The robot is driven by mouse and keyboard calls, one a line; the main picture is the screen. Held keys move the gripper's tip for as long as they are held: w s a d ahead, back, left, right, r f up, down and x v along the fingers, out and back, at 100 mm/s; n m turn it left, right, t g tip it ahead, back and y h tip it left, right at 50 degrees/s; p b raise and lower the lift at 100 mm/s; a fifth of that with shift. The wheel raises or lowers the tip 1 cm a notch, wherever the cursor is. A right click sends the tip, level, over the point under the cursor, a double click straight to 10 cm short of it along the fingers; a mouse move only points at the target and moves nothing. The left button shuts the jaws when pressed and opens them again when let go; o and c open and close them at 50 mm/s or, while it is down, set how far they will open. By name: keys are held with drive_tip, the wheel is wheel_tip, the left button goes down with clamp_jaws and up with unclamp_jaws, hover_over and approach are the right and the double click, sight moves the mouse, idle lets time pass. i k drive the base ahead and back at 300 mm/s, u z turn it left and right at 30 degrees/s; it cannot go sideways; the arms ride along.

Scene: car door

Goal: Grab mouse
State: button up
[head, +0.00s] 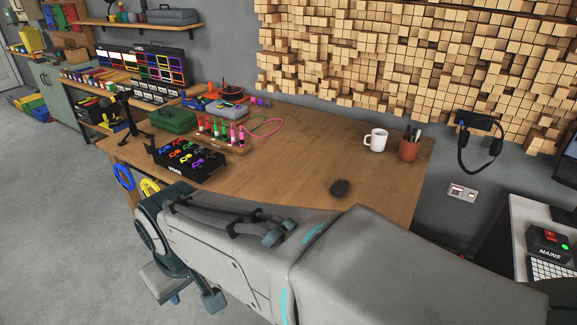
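The mouse (340,187) is small, dark and rounded. It lies on the wooden table (310,140), towards the right front part of the top, just beyond my arm in the head view. My arm's large grey links fill the lower middle of the picture and cover the table's front edge. My gripper does not show in this view, so its place relative to the mouse cannot be seen. Nothing is seen touching the mouse.
A white mug (377,140) and a pen cup (409,147) stand behind the mouse. A black box of coloured items (190,160), a green case (173,120) and a rack of bottles (222,133) crowd the left side. The table's middle is clear. Headphones (478,148) hang at right.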

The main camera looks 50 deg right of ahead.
sight(338, 189)
drive_tip(key=z, duration=0.6)
drive_tip(key=i, duration=0.95)
drive_tip(key=z, duration=1.35)
drive_tip(key=i, duration=0.3)
drive_tip(key=z, duration=0.3)
